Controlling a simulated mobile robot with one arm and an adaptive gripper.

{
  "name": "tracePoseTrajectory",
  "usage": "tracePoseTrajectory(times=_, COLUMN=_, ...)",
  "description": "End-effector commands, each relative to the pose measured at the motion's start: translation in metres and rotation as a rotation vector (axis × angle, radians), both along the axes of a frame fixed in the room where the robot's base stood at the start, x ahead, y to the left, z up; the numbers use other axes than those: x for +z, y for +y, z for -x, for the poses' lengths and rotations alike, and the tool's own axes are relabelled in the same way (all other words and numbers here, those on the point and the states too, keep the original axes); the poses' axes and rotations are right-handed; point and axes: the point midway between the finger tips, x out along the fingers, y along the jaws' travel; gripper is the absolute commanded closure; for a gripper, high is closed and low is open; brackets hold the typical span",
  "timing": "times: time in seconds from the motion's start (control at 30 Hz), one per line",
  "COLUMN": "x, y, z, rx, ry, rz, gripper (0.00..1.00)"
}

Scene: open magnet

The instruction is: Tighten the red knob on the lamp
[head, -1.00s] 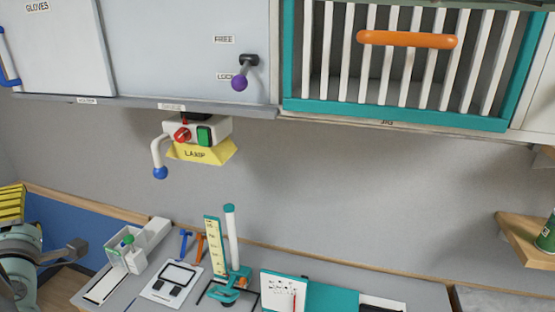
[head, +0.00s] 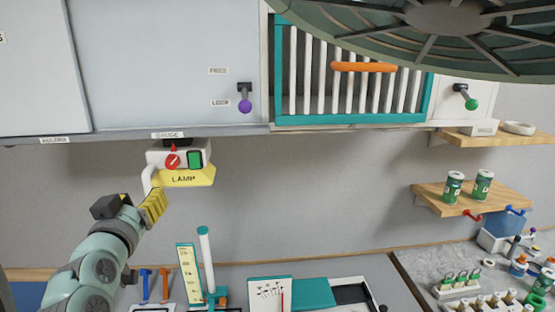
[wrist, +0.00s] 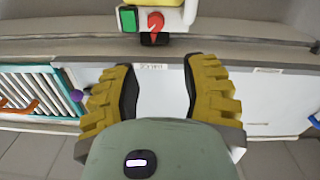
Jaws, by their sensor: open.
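The lamp (head: 182,178) is a white box with a yellow shade marked LAMP, mounted under the wall cabinet. Its red knob (head: 172,161) is a round dial with a pointer, left of a green switch (head: 195,160). My gripper (head: 154,204) is just below and left of the lamp, apart from the knob. In the wrist view, my gripper (wrist: 162,70) has its yellow fingers spread and empty. The red knob (wrist: 156,21) shows beyond the fingertips at the top of that view. The lamp's handle is partly hidden behind my gripper in the head view.
The cabinet (head: 165,70) overhangs close above the lamp. A worktop below carries a gauge stand (head: 207,262) and small tools. Shelves with green cans (head: 453,187) are at the right. The wall right of the lamp is clear.

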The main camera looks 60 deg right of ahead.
Motion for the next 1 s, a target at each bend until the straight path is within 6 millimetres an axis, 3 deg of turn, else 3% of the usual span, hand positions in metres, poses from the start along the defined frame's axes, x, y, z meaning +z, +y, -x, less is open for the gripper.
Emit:
tracePoseTrajectory(times=0.17, x=-0.002, y=-0.008, z=0.001, rx=-0.014, ry=-0.027, rz=-0.02, gripper=0.55)
tracePoseTrajectory(times=1.0, x=-0.005, y=-0.056, z=-0.038, rx=-0.012, ry=-0.024, rz=-0.014, gripper=0.55)
